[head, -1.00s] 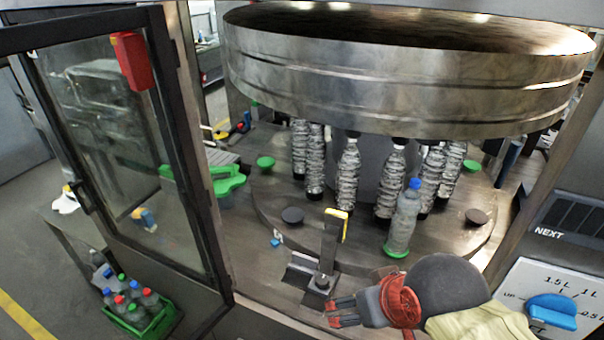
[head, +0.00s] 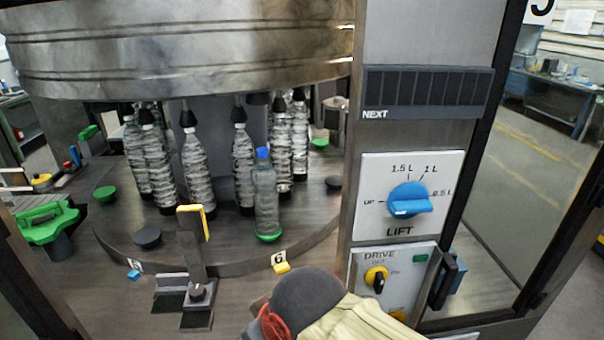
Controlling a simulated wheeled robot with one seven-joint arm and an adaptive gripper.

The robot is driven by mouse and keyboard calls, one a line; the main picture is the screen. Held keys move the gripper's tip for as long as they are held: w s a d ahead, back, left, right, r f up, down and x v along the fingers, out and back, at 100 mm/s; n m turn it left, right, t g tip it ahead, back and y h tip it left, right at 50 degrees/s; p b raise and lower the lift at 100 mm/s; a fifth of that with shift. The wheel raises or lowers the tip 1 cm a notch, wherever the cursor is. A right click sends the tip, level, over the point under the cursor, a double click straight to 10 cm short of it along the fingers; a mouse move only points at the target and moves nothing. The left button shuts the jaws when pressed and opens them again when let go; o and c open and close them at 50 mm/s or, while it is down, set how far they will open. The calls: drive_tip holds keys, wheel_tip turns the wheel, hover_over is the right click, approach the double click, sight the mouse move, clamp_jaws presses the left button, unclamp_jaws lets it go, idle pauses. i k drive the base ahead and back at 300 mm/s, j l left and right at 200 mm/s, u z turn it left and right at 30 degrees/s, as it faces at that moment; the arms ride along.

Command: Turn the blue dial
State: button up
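The blue dial (head: 408,199) sits on a white panel (head: 372,222) marked LIFT, right of centre in the head view. Its grip bar lies nearly level, along the line between the UP mark on the left and the 0.5 L mark on the right. I cannot tell for sure which end is the pointer. The 1.5 L and 1 L marks are above it. My arm shows at the bottom centre, below and left of the dial and apart from it. Only the red and grey wrist end of my gripper shows; the fingers are cut off by the lower edge.
Below the dial is a DRIVE panel (head: 358,262) with a yellow and black switch (head: 376,279) and a dark handle (head: 447,277) at its right. To the left, a turntable carries wrapped bottles (head: 196,170) and a blue-capped bottle (head: 265,195). A yellow-topped post (head: 192,240) stands in front.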

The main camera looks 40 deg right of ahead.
sight(406, 201)
drive_tip(key=k+l, duration=0.2)
drive_tip(key=l, duration=0.15)
drive_tip(key=k+l+z, duration=0.15)
drive_tip(key=k+l, duration=0.25)
drive_tip(key=l, duration=0.35)
drive_tip(key=k+z, duration=0.05)
